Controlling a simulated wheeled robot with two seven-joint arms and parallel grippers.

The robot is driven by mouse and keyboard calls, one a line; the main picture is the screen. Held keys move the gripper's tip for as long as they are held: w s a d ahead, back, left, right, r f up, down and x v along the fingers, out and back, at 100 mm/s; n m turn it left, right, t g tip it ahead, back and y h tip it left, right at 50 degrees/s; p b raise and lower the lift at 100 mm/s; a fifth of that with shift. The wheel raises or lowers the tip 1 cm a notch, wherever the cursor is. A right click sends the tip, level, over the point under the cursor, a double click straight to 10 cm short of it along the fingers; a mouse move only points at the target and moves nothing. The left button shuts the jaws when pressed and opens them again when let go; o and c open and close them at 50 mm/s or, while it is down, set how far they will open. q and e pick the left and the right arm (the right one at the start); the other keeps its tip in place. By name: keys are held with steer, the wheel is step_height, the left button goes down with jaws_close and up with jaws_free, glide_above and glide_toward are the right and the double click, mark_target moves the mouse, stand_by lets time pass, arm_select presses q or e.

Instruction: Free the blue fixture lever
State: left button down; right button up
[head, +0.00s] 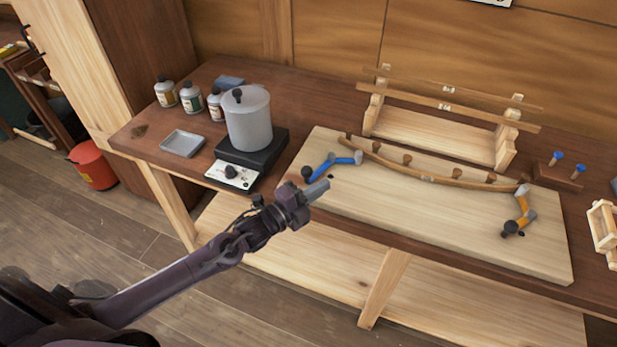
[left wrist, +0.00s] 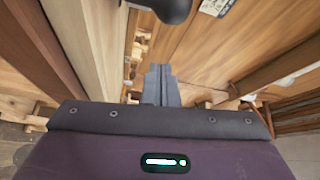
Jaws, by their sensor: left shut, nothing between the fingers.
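The blue fixture lever (head: 325,165) lies at the left end of the pale fixture board (head: 420,222), with a dark round knob (head: 307,172) at its near-left end and a grey block at its other end. The lever's grey end is by the left part of a curved wooden strip (head: 430,175); whether they touch is unclear. My left gripper (head: 320,188) is shut and empty, in front of the lever and close to its knob in the head view. In the left wrist view its closed fingers (left wrist: 158,85) point ahead, with a dark rounded thing above them. My right gripper is not in view.
An orange lever (head: 521,208) sits at the board's right end. A pot (head: 248,120) on a hotplate (head: 233,174), a grey tray (head: 182,144) and bottles (head: 190,98) stand left of the board. A wooden rack (head: 435,135) stands behind. The board's front middle is clear.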

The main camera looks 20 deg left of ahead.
mark_target(308, 182)
arm_select(q)
steer(key=shift+w+a+f+p, duration=0.15)
steer(key=shift+w+a+p, duration=0.5)
steer(key=shift+w+a, duration=0.3)
steer(key=shift+s+a+f, duration=0.1)
steer(key=shift+a+f, duration=0.1)
steer(key=shift+a, duration=0.5)
steer(key=shift+f, duration=0.1)
steer(key=a+m+g+h+b, duration=0.1)
steer(key=b, duration=0.3)
steer(key=w+a+m+g+h+b, duration=0.1)
steer(key=a+m+g+h+b, duration=0.1)
steer(key=b, duration=0.2)
steer(key=w+a+m+g+h+b, duration=0.1)
steer(key=a+g+h+b, duration=0.1)
steer(key=b, duration=0.3)
steer(key=shift+f+m, duration=0.25)
steer(key=shift+m, duration=0.05)
steer(key=shift+a+r+h+b, duration=0.2)
steer(key=shift+h+b, duration=0.1)
steer(key=shift+b, duration=0.2)
steer(key=shift+r+g, duration=0.15)
steer(key=shift+g, duration=0.25)
